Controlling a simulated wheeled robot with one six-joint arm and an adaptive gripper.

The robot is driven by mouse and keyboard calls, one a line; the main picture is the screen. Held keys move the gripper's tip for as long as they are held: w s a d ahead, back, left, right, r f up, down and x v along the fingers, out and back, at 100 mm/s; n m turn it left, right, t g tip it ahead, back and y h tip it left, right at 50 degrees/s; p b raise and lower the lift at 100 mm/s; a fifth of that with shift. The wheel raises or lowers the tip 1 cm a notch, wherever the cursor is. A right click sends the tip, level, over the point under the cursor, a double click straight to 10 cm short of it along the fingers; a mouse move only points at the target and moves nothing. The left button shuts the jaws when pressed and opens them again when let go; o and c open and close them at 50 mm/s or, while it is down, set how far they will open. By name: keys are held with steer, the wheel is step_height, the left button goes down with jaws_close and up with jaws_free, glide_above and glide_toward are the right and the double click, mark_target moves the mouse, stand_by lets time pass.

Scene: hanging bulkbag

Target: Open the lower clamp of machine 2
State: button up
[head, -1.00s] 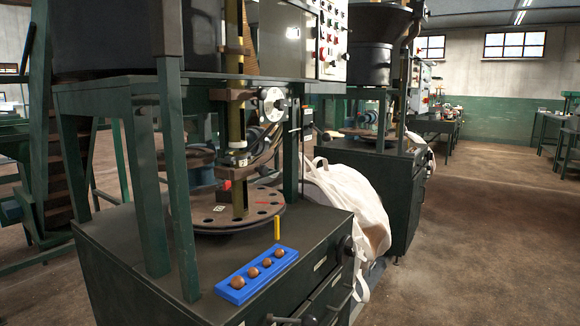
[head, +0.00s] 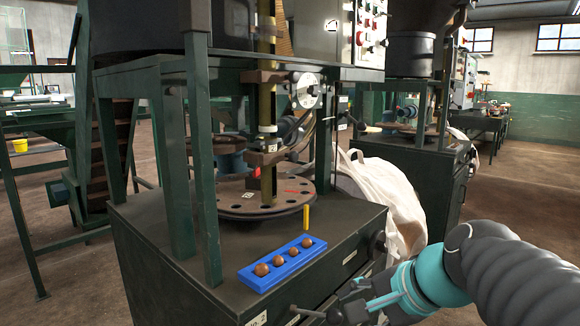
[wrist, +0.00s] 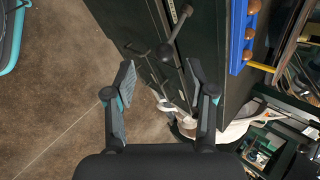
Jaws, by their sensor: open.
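Machine 2 (head: 150,260) is a dark green cabinet and frame, with a partly cut-off "No. 2" label (head: 257,319) low on its front. A dark lever with a ball end (head: 302,312) sticks out low on its front. In the wrist view a dark clamp handle (wrist: 165,52) has thin arms with ball ends and lies just beyond my fingers. A dark round knob (head: 378,241) sits higher, near the cabinet's right edge. My gripper (wrist: 160,76) is open and empty, its fingers apart with the cabinet front beyond them. In the head view my gripper (head: 350,300) is beside the lever, partly overlapping the cabinet.
A blue tray (head: 262,283) with several brown balls and a yellow upright piece (head: 306,216) stand on the cabinet top. A white bulk bag (head: 395,195) bulges behind its right side. A second machine (head: 415,180) stands farther back. The floor at right is open.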

steer(key=w+a+r+m+t+y+b, duration=0.25)
steer(key=w+r+m+y, duration=0.25)
steer(key=w+r+m, duration=0.5)
steer(key=m+t+y+b, duration=0.1)
steer(key=m+t+y, duration=0.25)
steer(key=m, duration=0.45)
glide_toward(296, 157)
steer(key=shift+g, duration=0.5)
steer(key=x, duration=1)
steer(key=shift+w+r, duration=0.3)
steer(key=shift+r, duration=0.05)
jaws_close()
